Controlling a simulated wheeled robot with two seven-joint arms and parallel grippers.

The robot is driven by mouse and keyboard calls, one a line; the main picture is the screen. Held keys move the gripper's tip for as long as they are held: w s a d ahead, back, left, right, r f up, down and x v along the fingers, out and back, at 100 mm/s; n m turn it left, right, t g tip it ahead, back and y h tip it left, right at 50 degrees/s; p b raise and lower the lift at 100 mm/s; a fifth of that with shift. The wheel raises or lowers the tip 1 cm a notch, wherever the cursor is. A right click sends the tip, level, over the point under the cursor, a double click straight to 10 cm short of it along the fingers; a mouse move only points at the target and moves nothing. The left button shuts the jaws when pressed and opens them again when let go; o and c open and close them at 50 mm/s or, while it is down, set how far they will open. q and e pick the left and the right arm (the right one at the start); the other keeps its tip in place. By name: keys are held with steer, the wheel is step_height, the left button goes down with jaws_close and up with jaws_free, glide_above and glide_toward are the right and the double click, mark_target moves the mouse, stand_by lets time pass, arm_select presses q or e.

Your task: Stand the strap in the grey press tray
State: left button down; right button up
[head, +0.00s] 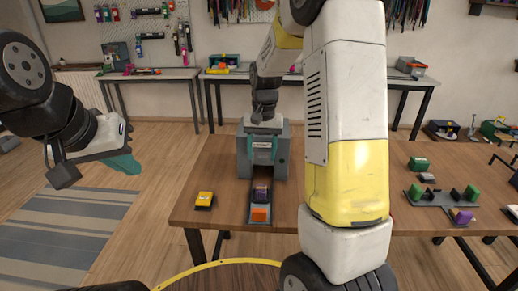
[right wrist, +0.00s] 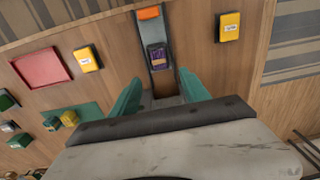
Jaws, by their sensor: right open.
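A purple piece (head: 261,193) and an orange piece (head: 260,214) are on this tray; the right wrist view also shows the purple piece (right wrist: 157,56) and the orange piece (right wrist: 149,12). I cannot tell which piece is the strap. My right gripper (head: 262,155) is at the press, its teal fingers spread and empty; they also show in the right wrist view (right wrist: 158,80). My left gripper (head: 124,163) hangs empty off the table's left side; its finger gap is unclear.
A yellow piece (head: 204,200) lies left of the tray. The right wrist view shows another yellow piece (right wrist: 87,58) and a red tray (right wrist: 40,68). A grey rack with green blocks (head: 440,200) stands at the right. My right arm hides the table's middle.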

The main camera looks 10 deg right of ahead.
steer(key=s+a+r+n+t+y, duration=0.1)
steer(key=s+r+t, duration=0.2)
steer(key=s+r, duration=0.5)
steer(key=s+a+r+n+t, duration=0.1)
steer(key=s+r, duration=0.6)
steer(key=s, duration=0.8)
steer(key=shift+r+n+t+y, duration=0.4)
steer(key=shift+n+t, duration=0.4)
steer(key=shift+t, duration=0.1)
